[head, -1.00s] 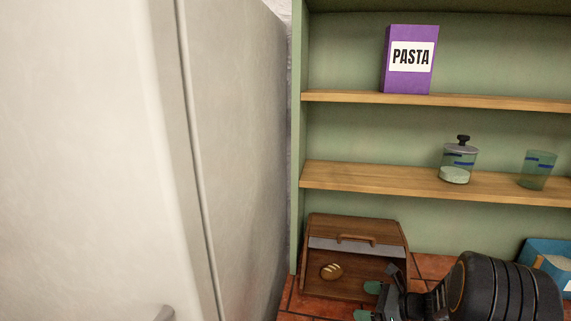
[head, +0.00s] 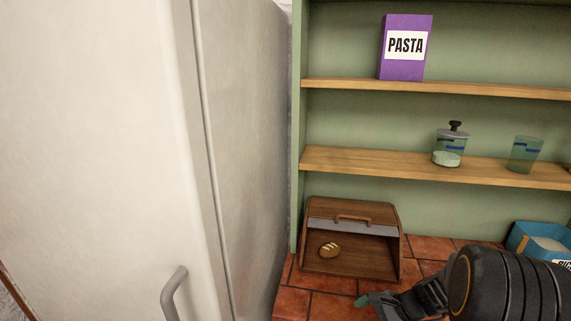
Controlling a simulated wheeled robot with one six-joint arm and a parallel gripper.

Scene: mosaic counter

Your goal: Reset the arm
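My gripper (head: 368,302) is at the bottom of the head view, in front of the red tiled counter and to the lower right of the wooden bread box. One green fingertip shows; the rest of the gripper's lower side is cut off by the frame edge, so its opening cannot be judged. Nothing is seen held at the visible tip. My dark arm link fills the bottom right corner.
Shelves hold a pasta box (head: 403,68), a lidded jar (head: 449,147) and a glass (head: 524,154). A blue box (head: 518,240) is at right; a fridge (head: 100,160) fills the left.

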